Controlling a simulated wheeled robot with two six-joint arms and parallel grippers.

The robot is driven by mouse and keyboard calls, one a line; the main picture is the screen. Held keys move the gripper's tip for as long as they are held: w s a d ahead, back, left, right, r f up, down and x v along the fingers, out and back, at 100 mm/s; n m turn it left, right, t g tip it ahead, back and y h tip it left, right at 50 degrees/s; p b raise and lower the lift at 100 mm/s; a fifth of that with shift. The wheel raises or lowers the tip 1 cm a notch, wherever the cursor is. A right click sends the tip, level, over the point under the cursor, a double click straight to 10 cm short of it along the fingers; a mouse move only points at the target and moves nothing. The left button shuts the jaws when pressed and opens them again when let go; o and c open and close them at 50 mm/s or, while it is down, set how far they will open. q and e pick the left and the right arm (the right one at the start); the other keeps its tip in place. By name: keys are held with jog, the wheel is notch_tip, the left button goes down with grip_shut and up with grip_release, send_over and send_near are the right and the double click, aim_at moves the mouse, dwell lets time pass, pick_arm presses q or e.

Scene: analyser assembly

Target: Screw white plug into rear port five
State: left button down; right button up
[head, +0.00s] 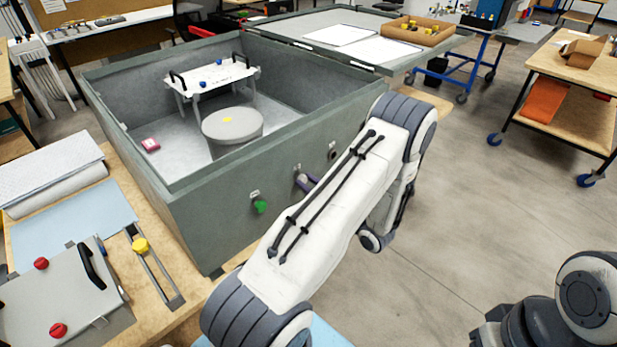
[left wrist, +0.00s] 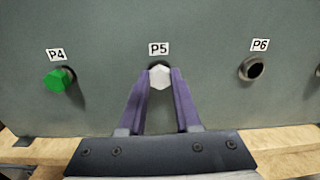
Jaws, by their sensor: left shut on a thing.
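The white plug (left wrist: 160,77) is between the two purple fingers of my left gripper (left wrist: 160,80), right at the port labelled P5 on the grey-green wall. In the left wrist view its hexagonal head faces me and covers most of the port, so how deep it sits is hidden. In the head view the left gripper (head: 306,182) is at the box's front wall, partly hidden by my arm. The left gripper is shut on the plug. My right gripper is not seen; only part of a dark and white arm shows at lower right.
A green plug (left wrist: 56,80) sits in port P4, left of P5. Port P6 (left wrist: 252,68) is an open hole to the right. The open box (head: 200,200) holds a grey cylinder (head: 232,128) and a small white stand (head: 212,78). A wooden tray (head: 416,30) rests on the lid.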

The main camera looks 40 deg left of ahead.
pick_arm(q)
jog(key=m, duration=0.1)
jog(key=m+p, duration=0.1)
jog(key=m, duration=0.1)
jog(key=m+p, duration=0.1)
jog(key=shift+w+r+m, duration=0.25)
jog(key=shift+m, duration=0.05)
jog(key=m+p, duration=0.2)
jog(key=m, duration=0.2)
jog(key=shift+f, duration=0.1)
jog(key=m+p, duration=0.2)
jog(key=m, duration=0.4)
jog(key=shift+w+f, duration=0.1)
jog(key=shift+w, duration=0.05)
jog(key=m, duration=0.3)
jog(key=shift+f+m+p, duration=0.1)
jog(key=shift+m+p, duration=0.25)
jog(key=shift+m, duration=0.05)
jog(key=c, duration=0.7)
grip_release()
jog(key=shift+c, duration=0.2)
jog(key=shift+g, duration=0.3)
